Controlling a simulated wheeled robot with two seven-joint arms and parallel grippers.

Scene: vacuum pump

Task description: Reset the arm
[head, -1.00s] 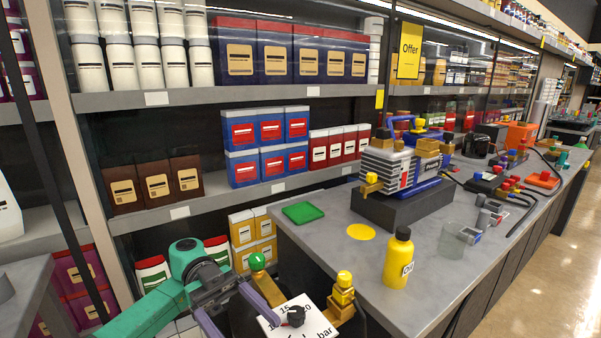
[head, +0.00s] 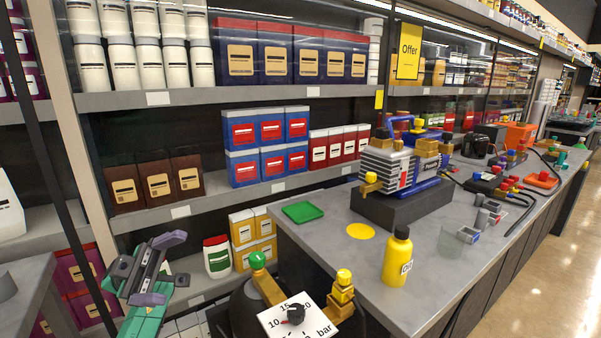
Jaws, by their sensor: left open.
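My left gripper (head: 170,268) is at the lower left of the head view, on the end of my green arm. Its two purple fingers are spread apart with nothing between them. It is in front of the lower shelves, left of the white gauge (head: 298,318) marked "bar" and touching neither gauge nor bench. The gauge has a black knob, with a green-topped fitting (head: 258,262) and a yellow-topped fitting (head: 344,280) beside it. The vacuum pump (head: 398,170) stands on the bench. My right gripper is not in view.
The grey bench (head: 330,240) carries a yellow oil bottle (head: 397,260), a green tray (head: 303,212), a yellow disc (head: 360,232) and a clear container (head: 457,248). Shelves with boxes and jars (head: 217,257) stand behind my gripper. A grey surface edges the far left.

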